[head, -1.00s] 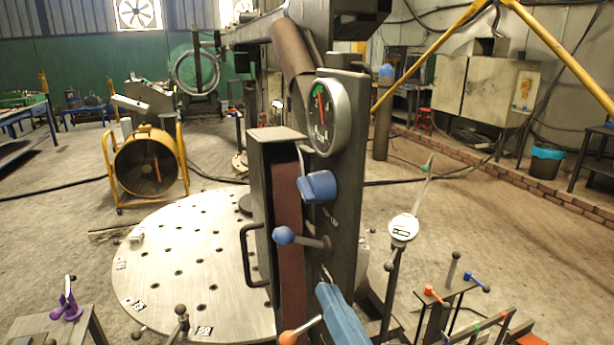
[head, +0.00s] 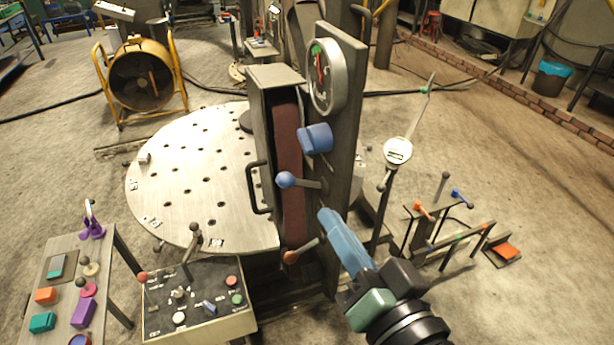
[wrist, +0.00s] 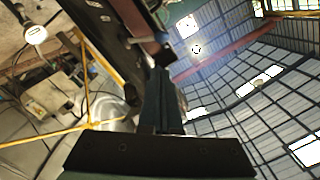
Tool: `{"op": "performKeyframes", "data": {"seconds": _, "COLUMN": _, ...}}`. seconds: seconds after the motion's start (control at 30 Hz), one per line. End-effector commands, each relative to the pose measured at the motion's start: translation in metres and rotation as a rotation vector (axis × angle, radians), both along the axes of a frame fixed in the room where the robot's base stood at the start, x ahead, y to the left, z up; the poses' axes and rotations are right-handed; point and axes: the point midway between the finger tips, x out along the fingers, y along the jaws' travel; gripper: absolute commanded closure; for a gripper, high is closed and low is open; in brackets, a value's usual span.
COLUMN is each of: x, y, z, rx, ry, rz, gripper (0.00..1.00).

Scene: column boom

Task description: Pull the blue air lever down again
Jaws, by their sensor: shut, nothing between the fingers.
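The blue air lever, with a blue ball (head: 286,180) on a thin grey shaft, sticks out to the left from the dark upright column (head: 345,120). Its shaft is nearly level. My gripper (head: 324,214) has blue fingers and is shut and empty. Its tips are just below and right of the lever's shaft, close to the column face; I cannot tell whether they touch anything.
A blue knob (head: 315,138) and a round gauge (head: 326,70) sit above the lever. An orange-ball lever (head: 291,257) is below, left of my fingers. A brown belt (head: 288,130) runs left of the column. A dial on a stand (head: 397,151) is to the right.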

Motion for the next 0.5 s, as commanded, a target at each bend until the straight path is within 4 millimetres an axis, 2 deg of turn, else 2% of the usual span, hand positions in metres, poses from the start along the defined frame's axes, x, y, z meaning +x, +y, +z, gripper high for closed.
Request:
{"op": "performKeyframes", "data": {"seconds": 0.17, "x": 0.013, "y": 0.005, "z": 0.002, "rx": 0.002, "ry": 0.001, "rz": 0.001, "gripper": 1.00}}
{"op": "performKeyframes", "data": {"seconds": 0.5, "x": 0.070, "y": 0.026, "z": 0.001, "rx": 0.000, "ry": 0.000, "rz": 0.003, "gripper": 1.00}}
